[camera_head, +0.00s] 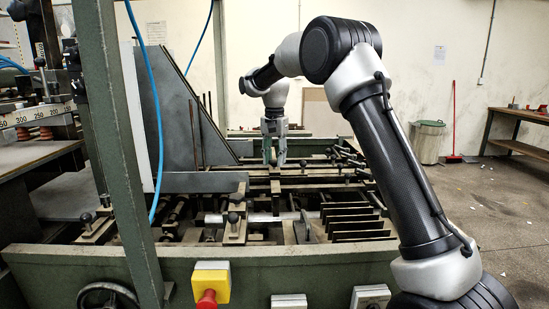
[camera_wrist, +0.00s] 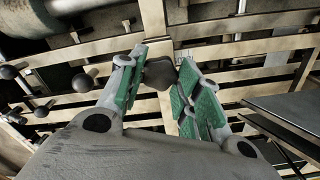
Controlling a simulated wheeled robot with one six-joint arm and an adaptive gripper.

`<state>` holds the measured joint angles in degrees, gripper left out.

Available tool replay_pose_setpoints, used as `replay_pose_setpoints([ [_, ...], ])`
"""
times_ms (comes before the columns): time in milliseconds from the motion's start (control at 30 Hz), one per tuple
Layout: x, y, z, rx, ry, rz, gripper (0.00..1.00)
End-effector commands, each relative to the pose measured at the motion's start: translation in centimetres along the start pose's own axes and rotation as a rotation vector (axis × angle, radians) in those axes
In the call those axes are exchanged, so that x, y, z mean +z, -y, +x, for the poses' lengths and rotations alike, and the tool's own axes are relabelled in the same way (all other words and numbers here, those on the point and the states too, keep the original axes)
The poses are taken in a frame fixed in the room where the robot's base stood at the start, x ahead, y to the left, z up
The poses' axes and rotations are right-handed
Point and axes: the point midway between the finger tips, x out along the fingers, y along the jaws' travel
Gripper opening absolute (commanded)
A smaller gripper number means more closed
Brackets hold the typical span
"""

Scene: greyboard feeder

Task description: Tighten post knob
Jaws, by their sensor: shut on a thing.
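The post knob (camera_wrist: 159,74) is a dark rounded knob, seen in the wrist view between the two green-padded fingertips. My gripper (camera_wrist: 160,85) is shut on it, one finger on each side. In the head view my gripper (camera_head: 274,155) points down over the far middle of the feeder, at the end of my arm. The knob cannot be made out there, as the fingers and distance hide it. What lies below the knob is mostly hidden in the wrist view.
Other dark ball knobs (camera_wrist: 82,82) stand left of my gripper on the feeder's bars. A large grey slanted plate (camera_head: 180,110) and a green upright post (camera_head: 118,150) rise at the left. A red stop button (camera_head: 207,299) sits on the front beam.

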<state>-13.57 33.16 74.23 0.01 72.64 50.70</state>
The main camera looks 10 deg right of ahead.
Motion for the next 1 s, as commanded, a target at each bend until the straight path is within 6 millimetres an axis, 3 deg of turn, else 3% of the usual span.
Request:
replay_pose_setpoints([
  [433, -0.05, 0.03, -0.08, -0.002, -0.002, 0.281, 0.10],
  [1000, -0.05, 0.04, -0.09, -0.002, -0.002, 0.350, 0.10],
])
